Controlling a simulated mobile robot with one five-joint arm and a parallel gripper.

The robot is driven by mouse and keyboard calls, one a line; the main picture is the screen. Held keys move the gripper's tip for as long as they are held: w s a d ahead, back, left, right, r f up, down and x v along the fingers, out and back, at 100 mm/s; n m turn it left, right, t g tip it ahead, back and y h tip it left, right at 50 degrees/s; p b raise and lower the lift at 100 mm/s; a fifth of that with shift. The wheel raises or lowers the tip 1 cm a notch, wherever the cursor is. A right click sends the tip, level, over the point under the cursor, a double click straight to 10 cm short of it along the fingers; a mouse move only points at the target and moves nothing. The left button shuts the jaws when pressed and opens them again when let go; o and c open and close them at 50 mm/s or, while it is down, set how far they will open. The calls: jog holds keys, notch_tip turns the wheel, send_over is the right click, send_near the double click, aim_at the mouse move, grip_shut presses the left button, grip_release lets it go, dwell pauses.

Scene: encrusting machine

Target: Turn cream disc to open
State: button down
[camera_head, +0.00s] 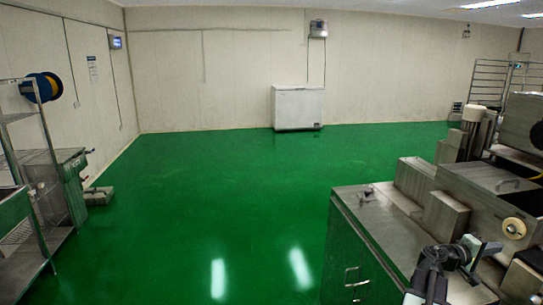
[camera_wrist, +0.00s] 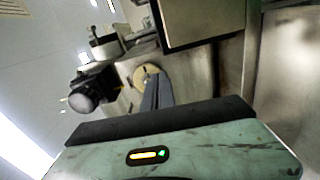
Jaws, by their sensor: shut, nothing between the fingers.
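The cream disc (camera_head: 514,228) is a small round knob with a darker centre on the front of the metal machine (camera_head: 490,190) at the right of the head view. In the wrist view the cream disc (camera_wrist: 141,73) shows just beyond my fingertips, and they hide part of it. My gripper (camera_head: 492,247) is to the left of the disc and a little lower in the head view. In the wrist view my gripper (camera_wrist: 154,78) is shut, with its fingers together and nothing between them. I cannot tell whether the fingertips touch the disc.
A steel-topped cabinet (camera_head: 368,225) stands left of the machine, with metal blocks on it. The green floor (camera_head: 220,200) is clear in the middle. A shelf rack (camera_head: 40,150) stands at the left.

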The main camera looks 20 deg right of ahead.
aim_at(531, 230)
jog(key=shift+s+r+x, duration=0.25)
jog(key=shift+x, duration=1.15)
jog(key=shift+s+r+x, duration=0.2)
jog(key=shift+s+x, duration=0.05)
jog(key=shift+x, duration=1.15)
jog(key=shift+s+r+x, duration=0.25)
jog(key=shift+x, duration=1.15)
jog(key=shift+a, duration=0.15)
jog(key=shift+w+r, duration=0.1)
jog(key=shift+r+p, duration=0.25)
jog(key=shift+p, duration=0.05)
jog(key=shift+r+p, duration=1.1)
jog(key=shift+p, duration=0.05)
jog(key=shift+r+p, duration=0.6)
jog(key=shift+r, duration=0.1)
